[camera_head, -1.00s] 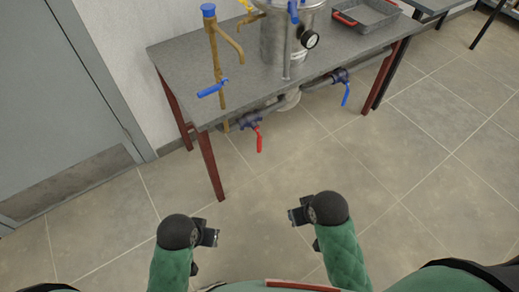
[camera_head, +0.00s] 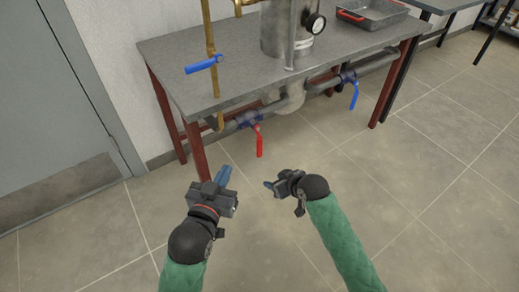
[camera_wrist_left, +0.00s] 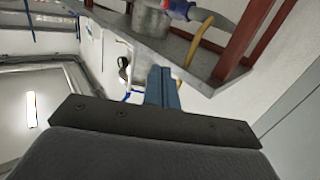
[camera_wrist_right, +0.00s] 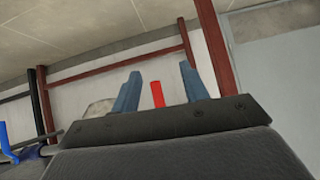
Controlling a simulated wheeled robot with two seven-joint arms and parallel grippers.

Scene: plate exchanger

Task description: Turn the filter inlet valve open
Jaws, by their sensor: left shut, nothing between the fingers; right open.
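Three lever valves show; no label tells which is the filter inlet. A red lever (camera_head: 259,140) hangs down from a blue valve body under the table's front edge. A blue lever (camera_head: 354,95) hangs under the table further right. Another blue lever (camera_head: 203,65) sits on the brass pipe at the left. My left gripper (camera_head: 223,173) is shut and empty, in front of and below the table; its closed fingers show in the left wrist view (camera_wrist_left: 163,88). My right gripper (camera_head: 268,185) is open, below the red lever. In the right wrist view (camera_wrist_right: 160,88) the red lever appears between its fingers, apart from them.
The grey table (camera_head: 180,55) on dark red legs carries a metal filter vessel (camera_head: 285,30) with a gauge (camera_head: 316,23) and a tray (camera_head: 372,14). A grey pipe (camera_head: 375,62) runs underneath. A door (camera_head: 50,100) is at left. Floor in front is clear.

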